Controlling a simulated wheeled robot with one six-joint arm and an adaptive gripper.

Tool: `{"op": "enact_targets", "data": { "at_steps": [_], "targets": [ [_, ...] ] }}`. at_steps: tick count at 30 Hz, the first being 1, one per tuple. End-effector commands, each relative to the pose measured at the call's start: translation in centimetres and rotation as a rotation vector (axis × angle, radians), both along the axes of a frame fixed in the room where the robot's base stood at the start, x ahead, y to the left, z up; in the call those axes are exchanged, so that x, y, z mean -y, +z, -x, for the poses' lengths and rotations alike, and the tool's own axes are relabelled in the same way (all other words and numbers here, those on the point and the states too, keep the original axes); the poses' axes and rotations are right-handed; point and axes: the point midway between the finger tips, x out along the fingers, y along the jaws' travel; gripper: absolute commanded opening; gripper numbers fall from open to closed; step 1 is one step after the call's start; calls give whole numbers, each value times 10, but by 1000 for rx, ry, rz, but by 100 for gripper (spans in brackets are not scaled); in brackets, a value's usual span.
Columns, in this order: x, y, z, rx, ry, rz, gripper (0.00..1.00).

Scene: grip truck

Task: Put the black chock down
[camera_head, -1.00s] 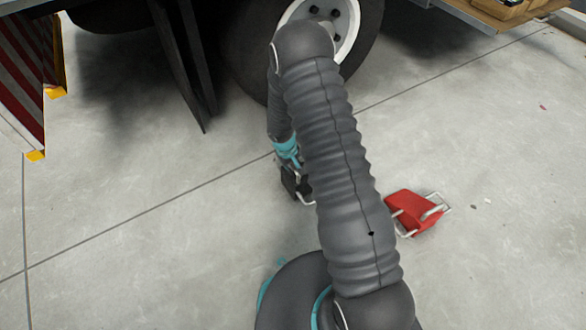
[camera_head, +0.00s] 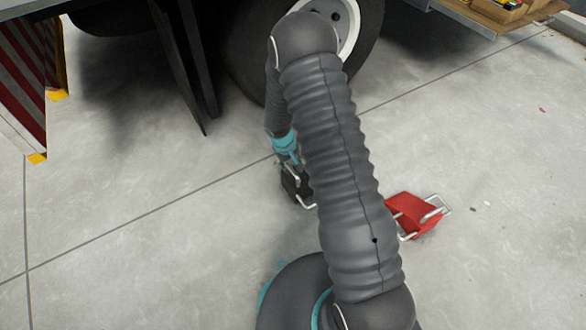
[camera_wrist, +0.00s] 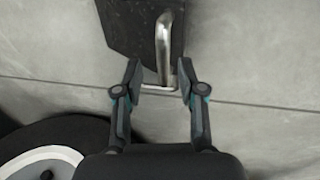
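The black chock (camera_head: 296,187) is on the concrete floor beside my arm, partly hidden by it in the head view. In the wrist view, the black chock (camera_wrist: 130,28) is at the top with its metal handle (camera_wrist: 162,45) pointing toward my gripper. My gripper (camera_wrist: 159,72) is open. Its two fingers are spread apart on either side of the handle's near end, with a visible gap on the left; contact on the right is hard to judge. In the head view, my gripper (camera_head: 287,160) is just above the chock, its fingers hardly visible.
A red chock (camera_head: 412,214) with metal handles lies on the floor right of my arm. A truck wheel (camera_head: 355,50) stands behind my arm, and its tyre shows at lower left in the wrist view. A red-striped panel (camera_head: 25,75) is at left. Floor on the left is clear.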

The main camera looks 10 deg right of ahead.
Motion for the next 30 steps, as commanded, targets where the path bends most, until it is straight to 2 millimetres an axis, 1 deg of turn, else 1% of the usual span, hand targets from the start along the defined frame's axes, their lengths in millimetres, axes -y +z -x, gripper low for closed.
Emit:
{"op": "enact_targets", "data": {
  "at_steps": [1,6,9,17,20,23,24,26,27,29,30],
  "targets": [
    [-3,14,0,3,-1,-1,40],
    [-9,45,2,3,1,0,40],
    [-11,60,3,2,-1,-1,40],
    [-14,81,5,4,-3,0,40],
    [-12,103,6,22,-15,-4,40],
    [-8,140,10,51,-39,-12,40],
    [-7,157,13,66,-48,-15,40],
    [-4,183,20,87,-65,-22,40],
    [-2,199,25,99,-75,-26,40],
    [1,223,34,119,-93,-35,40],
    [2,239,40,134,-102,-40,40]
  ]
}}
